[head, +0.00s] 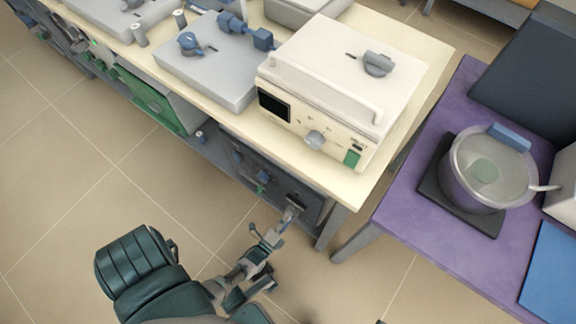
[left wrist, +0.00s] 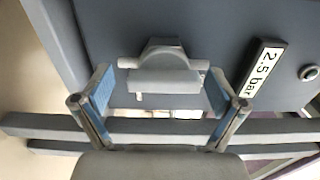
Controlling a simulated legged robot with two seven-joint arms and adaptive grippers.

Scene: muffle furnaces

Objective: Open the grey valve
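The grey valve (left wrist: 165,68) shows in the left wrist view as a rounded body with a flat handle and a short stub on each side, mounted on a blue-grey panel. My left gripper (left wrist: 158,88) is open, with one blue-padded finger on each side of the valve handle. I see gaps between the fingers and the handle. In the head view my left gripper (head: 275,232) reaches the dark panel (head: 265,175) under the bench; the valve is too small to make out clearly there. My right gripper is not in view.
A cream furnace (head: 340,80) and a grey box (head: 205,65) with blue fittings stand on the bench above. A bench leg (head: 330,228) is close right of my gripper. A purple table (head: 400,215) stands further right.

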